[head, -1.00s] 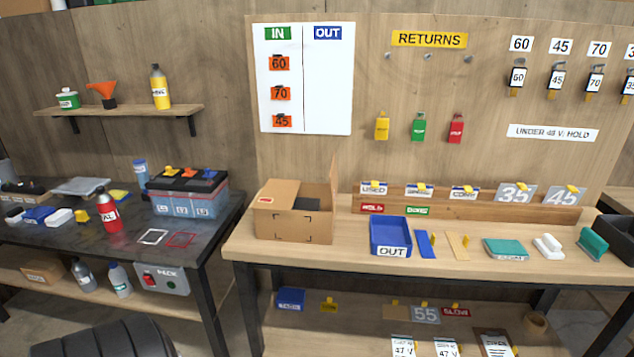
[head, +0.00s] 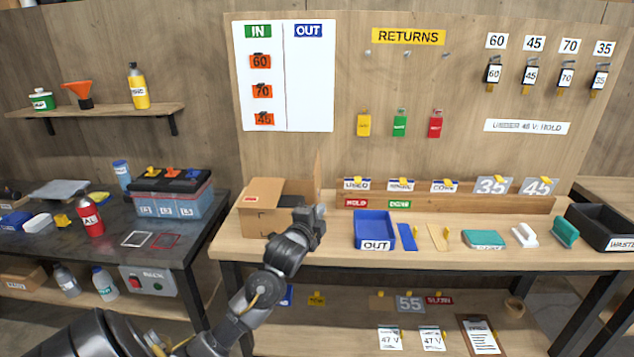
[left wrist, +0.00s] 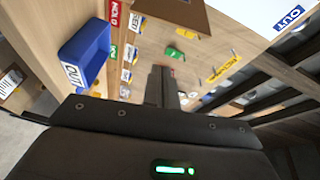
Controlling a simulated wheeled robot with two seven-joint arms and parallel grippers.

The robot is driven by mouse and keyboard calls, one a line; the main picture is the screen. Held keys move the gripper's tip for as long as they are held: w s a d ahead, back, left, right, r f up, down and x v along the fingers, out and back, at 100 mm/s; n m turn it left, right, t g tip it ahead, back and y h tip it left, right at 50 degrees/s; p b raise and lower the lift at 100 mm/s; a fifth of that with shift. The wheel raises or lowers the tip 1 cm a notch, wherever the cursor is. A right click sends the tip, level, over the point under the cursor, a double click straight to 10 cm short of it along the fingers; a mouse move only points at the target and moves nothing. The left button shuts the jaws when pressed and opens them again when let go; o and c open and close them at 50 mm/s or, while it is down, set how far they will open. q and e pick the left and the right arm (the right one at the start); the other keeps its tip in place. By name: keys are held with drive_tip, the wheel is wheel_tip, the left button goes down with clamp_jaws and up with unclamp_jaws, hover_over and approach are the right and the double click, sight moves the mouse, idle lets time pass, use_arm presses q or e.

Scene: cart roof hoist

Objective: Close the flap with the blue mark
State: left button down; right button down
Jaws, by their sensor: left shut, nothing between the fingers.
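The cardboard box (head: 262,222) stands at the left end of the wooden bench in the head view. Its left flap (head: 270,188) lies folded over the top, with a small red mark near its left edge. Its right flap (head: 318,172) stands upright. I cannot make out a blue mark on either flap. My left gripper (head: 314,222) is shut and empty, in front of the box's right side and hiding part of it. It also shows in the left wrist view (left wrist: 161,84), with a brown panel, seemingly a box flap (left wrist: 172,10), beyond it. My right gripper is out of view.
A blue OUT tray (head: 375,228) sits close to the right of my left gripper. A wooden rack (head: 450,204) with labelled cards runs along the back of the bench. A dark table (head: 180,245) with a battery (head: 172,195) stands to the left.

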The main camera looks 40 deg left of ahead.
use_arm(q)
wheel_tip(320, 180, up, 4)
drive_tip(key=s+r, duration=0.1)
drive_tip(key=p+x, duration=0.3)
drive_tip(key=x, duration=0.7)
drive_tip(key=s+a+p, duration=0.1)
drive_tip(key=s+a, duration=0.1)
drive_tip(key=a, duration=0.1)
drive_tip(key=shift+s+f+m+t+p, duration=0.15)
drive_tip(key=shift+f+m+t+p, duration=0.1)
drive_tip(key=shift+m+t+p, duration=0.1)
